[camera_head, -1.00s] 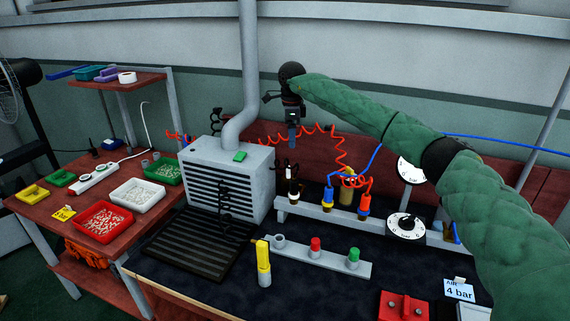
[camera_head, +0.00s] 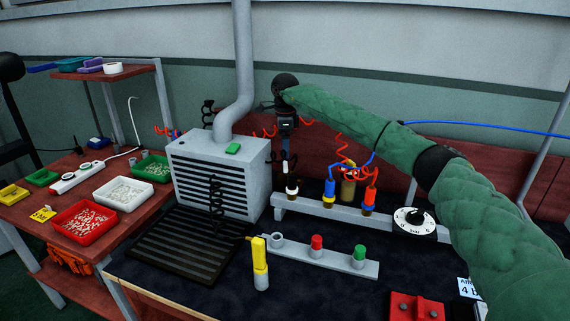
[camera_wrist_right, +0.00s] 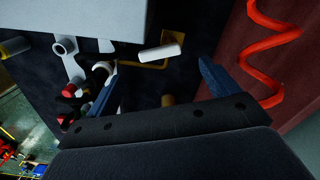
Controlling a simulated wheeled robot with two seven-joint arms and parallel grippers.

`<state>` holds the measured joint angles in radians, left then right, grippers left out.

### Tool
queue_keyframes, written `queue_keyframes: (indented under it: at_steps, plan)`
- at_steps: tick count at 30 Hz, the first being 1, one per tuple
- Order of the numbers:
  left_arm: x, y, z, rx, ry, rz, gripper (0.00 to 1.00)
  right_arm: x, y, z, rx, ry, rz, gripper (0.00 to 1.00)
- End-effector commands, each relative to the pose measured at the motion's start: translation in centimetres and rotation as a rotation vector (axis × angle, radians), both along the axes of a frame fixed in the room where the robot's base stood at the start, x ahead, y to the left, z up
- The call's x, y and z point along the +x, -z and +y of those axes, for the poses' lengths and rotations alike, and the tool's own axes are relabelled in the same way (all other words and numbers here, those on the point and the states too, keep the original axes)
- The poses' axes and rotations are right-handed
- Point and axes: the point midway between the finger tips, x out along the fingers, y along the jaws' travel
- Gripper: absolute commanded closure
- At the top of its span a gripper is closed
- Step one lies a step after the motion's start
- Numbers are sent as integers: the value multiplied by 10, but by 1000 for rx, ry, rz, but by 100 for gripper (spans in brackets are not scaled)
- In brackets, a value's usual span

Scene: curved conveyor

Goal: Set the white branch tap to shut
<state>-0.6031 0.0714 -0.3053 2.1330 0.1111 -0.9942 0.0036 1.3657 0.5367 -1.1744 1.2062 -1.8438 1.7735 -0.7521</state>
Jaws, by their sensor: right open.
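The white branch tap (camera_head: 292,189) stands at the left end of the pale manifold bar (camera_head: 325,209) in the head view. It has a white collar and a dark upper part. A white bar-like piece (camera_wrist_right: 160,51), probably the tap's lever, shows ahead between the fingertips. I cannot tell whether a finger touches it. My left gripper is not in view.
Blue (camera_head: 329,192) and red (camera_head: 369,197) taps with coiled hoses stand right of the white one. A grey vented box (camera_head: 221,176) is close on the left. A strip with red and green buttons (camera_head: 317,243) lies in front. A dial (camera_head: 413,221) stands at right.

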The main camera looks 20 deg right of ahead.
Motion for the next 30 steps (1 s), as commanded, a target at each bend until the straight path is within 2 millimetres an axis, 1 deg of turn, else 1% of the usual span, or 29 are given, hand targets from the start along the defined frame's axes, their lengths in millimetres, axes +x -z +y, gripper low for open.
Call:
queue_keyframes:
  at_steps: [1, 9, 12, 18, 26, 30]
  plan:
    - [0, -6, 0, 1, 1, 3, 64, 0, 6, 0, -1, 0, 2, 13]
    - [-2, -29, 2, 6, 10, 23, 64, -1, 45, 0, 0, 0, 2, 13]
    - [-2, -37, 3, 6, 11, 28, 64, 0, 55, 0, 0, 0, 1, 13]
    - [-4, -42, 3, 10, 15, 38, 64, 0, 67, 0, 0, 0, 1, 13]
    - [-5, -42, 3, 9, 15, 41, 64, 0, 68, 0, 0, 0, 0, 13]
    - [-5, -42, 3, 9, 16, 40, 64, 0, 68, 0, 0, 0, 0, 40]
